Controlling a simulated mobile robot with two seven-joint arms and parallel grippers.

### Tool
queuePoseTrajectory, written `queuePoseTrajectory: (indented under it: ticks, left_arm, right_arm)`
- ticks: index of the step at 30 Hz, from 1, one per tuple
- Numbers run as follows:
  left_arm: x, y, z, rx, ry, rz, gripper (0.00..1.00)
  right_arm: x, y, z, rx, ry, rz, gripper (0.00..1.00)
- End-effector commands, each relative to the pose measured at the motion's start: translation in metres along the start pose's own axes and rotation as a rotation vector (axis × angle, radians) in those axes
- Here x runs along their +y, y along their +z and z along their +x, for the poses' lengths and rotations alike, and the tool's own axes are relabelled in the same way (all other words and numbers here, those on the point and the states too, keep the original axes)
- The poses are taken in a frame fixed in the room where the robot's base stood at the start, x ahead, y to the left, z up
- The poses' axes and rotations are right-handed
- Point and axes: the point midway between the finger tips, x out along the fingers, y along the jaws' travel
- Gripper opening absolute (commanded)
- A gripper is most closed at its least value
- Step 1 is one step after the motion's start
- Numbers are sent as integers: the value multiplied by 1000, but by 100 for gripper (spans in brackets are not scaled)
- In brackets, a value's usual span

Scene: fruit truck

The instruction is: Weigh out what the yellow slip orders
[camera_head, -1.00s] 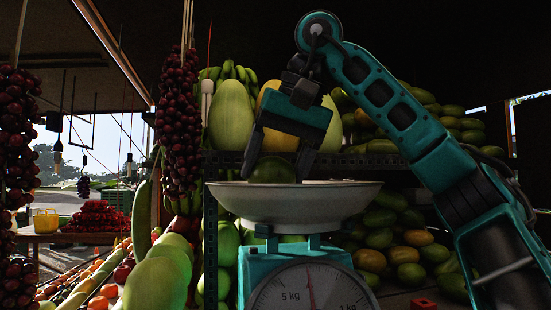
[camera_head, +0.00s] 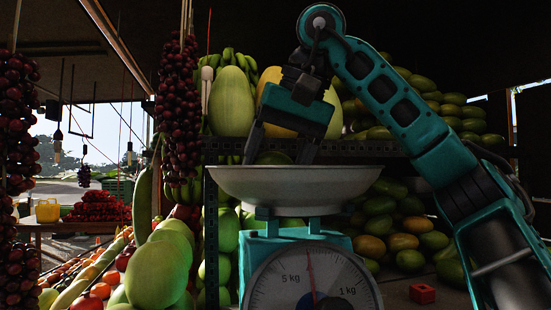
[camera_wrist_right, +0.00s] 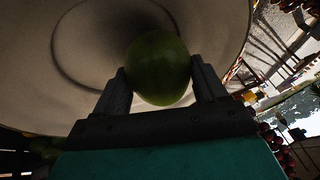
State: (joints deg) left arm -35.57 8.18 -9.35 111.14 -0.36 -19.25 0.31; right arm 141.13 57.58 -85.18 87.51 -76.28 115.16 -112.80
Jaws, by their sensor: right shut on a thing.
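My right gripper (camera_head: 280,157) reaches down over the wide pan (camera_head: 295,190) of the teal scale (camera_head: 258,262). It is shut on a round green fruit (camera_wrist_right: 158,68), held between its two fingers with the pan behind it in the right wrist view. In the head view, only the top of the green fruit (camera_head: 273,157) shows above the pan's near rim. Whether it touches the pan I cannot tell. The dial (camera_head: 285,292) is marked 5 kg and 1 kg; its red needle points nearly straight up. No yellow slip is visible. My left gripper is out of view.
Mangoes (camera_head: 400,242) are heaped behind and right of the scale. Large pale green fruits (camera_head: 160,268) lie close at its left. Dark red fruit clusters (camera_head: 180,110) hang at left. A dark shelf edge (camera_head: 365,147) runs behind the pan. A red cube (camera_head: 422,294) lies at right.

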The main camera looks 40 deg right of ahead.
Motion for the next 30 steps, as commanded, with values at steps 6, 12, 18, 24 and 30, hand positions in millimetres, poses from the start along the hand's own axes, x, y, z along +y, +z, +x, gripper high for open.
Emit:
queuePoseTrajectory:
  ticks: [6,12,18,24,30]
  left_arm:
    - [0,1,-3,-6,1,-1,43]
    - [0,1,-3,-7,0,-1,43]
    - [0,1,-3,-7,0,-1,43]
    - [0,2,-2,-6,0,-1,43]
    - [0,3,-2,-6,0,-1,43]
  right_arm:
    - [0,1,-1,2,-2,0,55]
    - [0,1,-1,1,-1,0,55]
    - [0,1,-1,1,-1,-1,55]
    - [0,2,1,1,-1,-1,55]
    - [1,2,3,1,-1,-1,55]
